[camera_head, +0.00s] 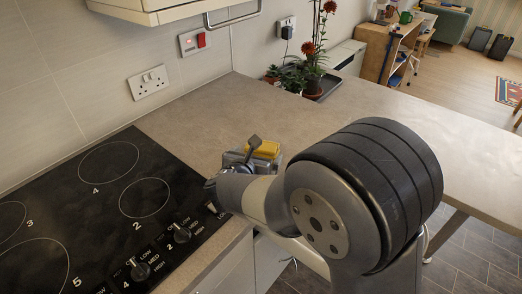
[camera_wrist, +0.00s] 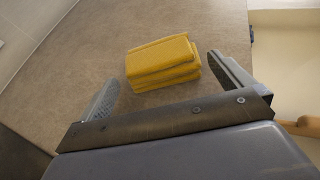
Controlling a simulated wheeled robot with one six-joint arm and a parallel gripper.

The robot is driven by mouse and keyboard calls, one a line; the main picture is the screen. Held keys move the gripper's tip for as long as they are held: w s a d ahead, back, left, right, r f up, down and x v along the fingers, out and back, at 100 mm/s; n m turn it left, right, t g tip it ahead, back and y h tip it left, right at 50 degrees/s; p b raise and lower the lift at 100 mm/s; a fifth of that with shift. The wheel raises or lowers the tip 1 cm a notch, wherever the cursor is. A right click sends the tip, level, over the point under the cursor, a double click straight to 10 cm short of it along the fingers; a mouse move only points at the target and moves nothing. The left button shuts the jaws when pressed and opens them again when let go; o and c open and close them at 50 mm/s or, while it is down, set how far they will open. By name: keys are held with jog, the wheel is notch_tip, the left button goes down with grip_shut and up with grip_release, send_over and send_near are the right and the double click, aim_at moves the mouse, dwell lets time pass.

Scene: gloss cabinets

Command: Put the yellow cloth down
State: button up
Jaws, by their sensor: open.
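The yellow cloth (camera_wrist: 162,63) is a folded, block-like stack. In the wrist view it rests on the beige countertop (camera_wrist: 105,38), between the two spread fingers of my gripper (camera_wrist: 168,85). The right finger is close to its right end, and a gap shows on the left. In the head view the cloth (camera_head: 264,148) shows just past my gripper (camera_head: 254,152), near the counter's front edge, to the right of the hob. My arm hides part of the counter there.
A black hob (camera_head: 110,215) with knobs lies at the left. Potted plants (camera_head: 308,75) stand on a tray at the back by the wall. Clear counter stretches behind and right of the cloth. A cabinet with a bar handle (camera_head: 232,14) hangs above.

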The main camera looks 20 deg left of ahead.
jog(key=shift+v, duration=2.8)
